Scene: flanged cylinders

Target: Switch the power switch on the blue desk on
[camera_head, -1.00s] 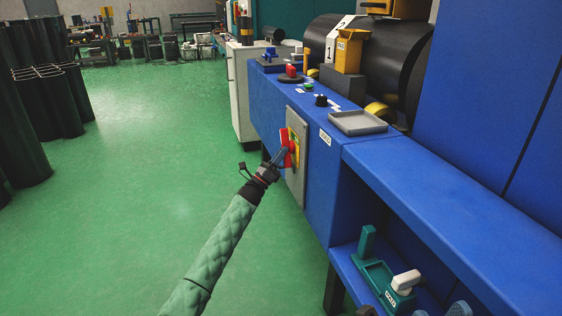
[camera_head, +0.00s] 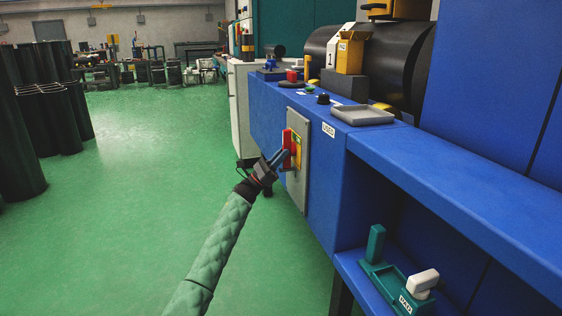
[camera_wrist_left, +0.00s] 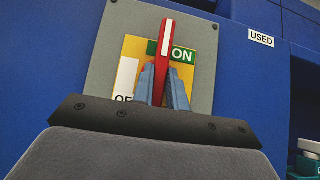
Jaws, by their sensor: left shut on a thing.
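The power switch has a red handle (camera_head: 287,142) on a yellow plate, fixed to a grey panel (camera_head: 300,190) on the front of the blue desk (camera_head: 322,180). My left gripper (camera_head: 280,157) is at the switch, with its fingers around the handle. In the left wrist view, the handle (camera_wrist_left: 166,40) stands nearly upright between the two grey fingers of my left gripper (camera_wrist_left: 163,88). A green ON label (camera_wrist_left: 183,54) shows right of the handle. A white OFF label (camera_wrist_left: 125,82) is at the lower left, partly hidden by a finger. My right gripper is not in view.
A grey tray (camera_head: 362,115), knobs and a yellow box (camera_head: 350,52) sit on the desk top. A shelf at the lower right holds a green device with a white handle (camera_head: 422,283). Green floor (camera_head: 130,200) left of the desk is clear.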

